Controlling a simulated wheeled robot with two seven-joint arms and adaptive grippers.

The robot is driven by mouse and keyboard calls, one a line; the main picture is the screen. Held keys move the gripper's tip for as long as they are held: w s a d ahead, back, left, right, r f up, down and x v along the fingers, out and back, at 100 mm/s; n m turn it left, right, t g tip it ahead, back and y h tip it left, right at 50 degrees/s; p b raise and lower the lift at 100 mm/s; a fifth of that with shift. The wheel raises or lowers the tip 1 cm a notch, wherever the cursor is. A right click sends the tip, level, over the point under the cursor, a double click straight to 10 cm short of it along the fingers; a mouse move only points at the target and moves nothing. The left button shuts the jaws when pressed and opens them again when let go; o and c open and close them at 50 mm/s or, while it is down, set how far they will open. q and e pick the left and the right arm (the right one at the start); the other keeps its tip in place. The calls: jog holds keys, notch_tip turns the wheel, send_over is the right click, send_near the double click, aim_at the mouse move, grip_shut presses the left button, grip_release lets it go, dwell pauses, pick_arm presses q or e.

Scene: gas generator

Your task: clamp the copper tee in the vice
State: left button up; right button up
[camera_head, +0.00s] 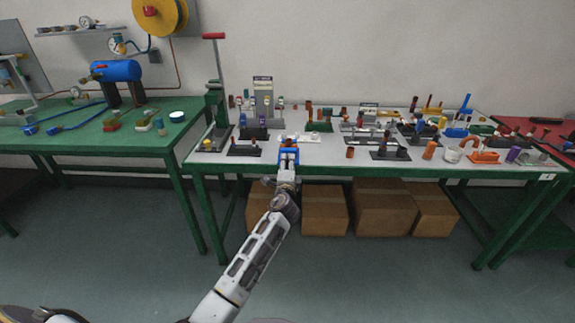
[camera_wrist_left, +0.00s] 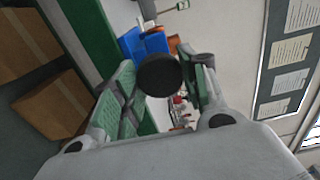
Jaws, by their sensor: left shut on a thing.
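The blue vice (camera_head: 289,155) stands at the front edge of the grey-topped table, and its blue body also shows in the left wrist view (camera_wrist_left: 146,44). A brown copper piece, apparently the copper tee (camera_head: 289,143), shows at the top of the vice; it is too small to tell how it sits between the jaws. An orange-brown part shows beside the blue body in the left wrist view. My left gripper (camera_head: 287,174) is in front of the vice, with its fingers on either side of a round black knob (camera_wrist_left: 160,75), shut on it. My right gripper is not in view.
Several fittings and stands crowd the grey tabletop (camera_head: 222,157) behind and right of the vice. A green lever press (camera_head: 216,95) stands at its left end. Cardboard boxes (camera_head: 325,211) sit under the table. A green table (camera_head: 75,132) stands at left.

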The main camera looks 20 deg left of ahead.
pick_arm(q)
jog(key=shift+m+p, duration=2.4)
jog(key=shift+m, duration=0.4)
dwell(1.0)
jog(key=shift+f, duration=0.1)
jog(key=o, duration=1.2)
jog(key=shift+s, duration=0.15)
jog(key=p+v, duration=0.1)
jog(key=v, duration=0.5)
jog(key=shift+s+d+p, duration=0.1)
jog(key=shift+s+p, duration=0.25)
dwell(0.5)
